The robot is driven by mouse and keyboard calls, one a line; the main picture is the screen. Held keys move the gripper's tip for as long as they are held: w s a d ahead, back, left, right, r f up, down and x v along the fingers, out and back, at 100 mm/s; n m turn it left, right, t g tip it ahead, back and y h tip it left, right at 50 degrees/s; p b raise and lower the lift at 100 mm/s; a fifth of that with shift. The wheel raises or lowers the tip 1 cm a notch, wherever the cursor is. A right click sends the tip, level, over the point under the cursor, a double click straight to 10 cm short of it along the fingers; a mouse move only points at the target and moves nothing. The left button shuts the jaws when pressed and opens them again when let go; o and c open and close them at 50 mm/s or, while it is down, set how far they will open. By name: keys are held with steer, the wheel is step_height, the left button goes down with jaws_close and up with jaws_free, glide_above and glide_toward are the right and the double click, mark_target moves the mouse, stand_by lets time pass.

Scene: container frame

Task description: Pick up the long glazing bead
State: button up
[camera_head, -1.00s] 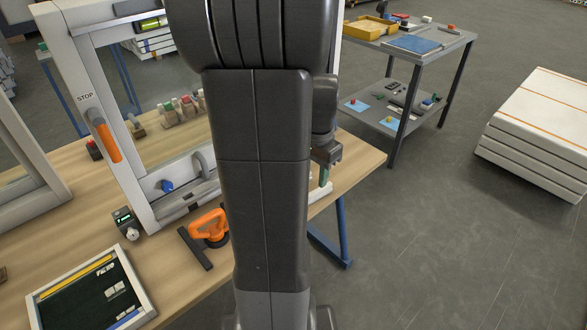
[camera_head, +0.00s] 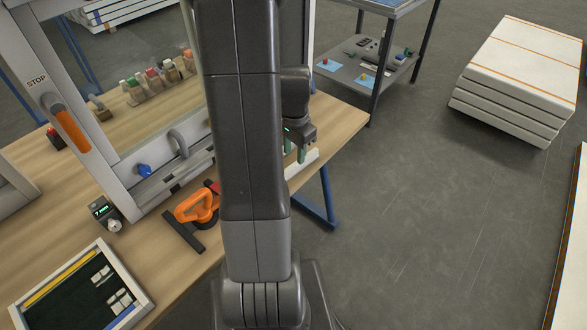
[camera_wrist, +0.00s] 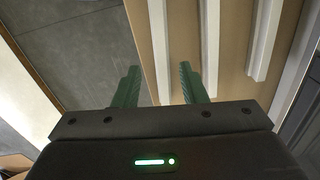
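Several white glazing beads lie side by side on a wooden surface in the wrist view; the nearest bead (camera_wrist: 159,45), a second bead (camera_wrist: 210,45) and a third bead (camera_wrist: 265,38) run away from me. I cannot tell which is the long one. My gripper (camera_wrist: 157,88) is open, with green fingers on either side of the nearest bead's line and nothing visibly held. In the head view my gripper (camera_head: 296,150) hangs over the bench's right edge, close to a white strip (camera_head: 303,164). My arm hides much of the bench there.
The wooden bench (camera_head: 338,118) carries a white frame (camera_head: 88,150), an orange suction lifter (camera_head: 196,205) and a parts tray (camera_head: 143,293). A cart (camera_head: 372,72) stands behind, and stacked white panels (camera_head: 520,75) lie to the right. Floor between is clear.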

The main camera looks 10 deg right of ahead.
mark_target(294, 165)
step_height(294, 165, down, 5)
steer(key=shift+r, duration=0.1)
steer(key=shift+w, duration=0.1)
jaws_close()
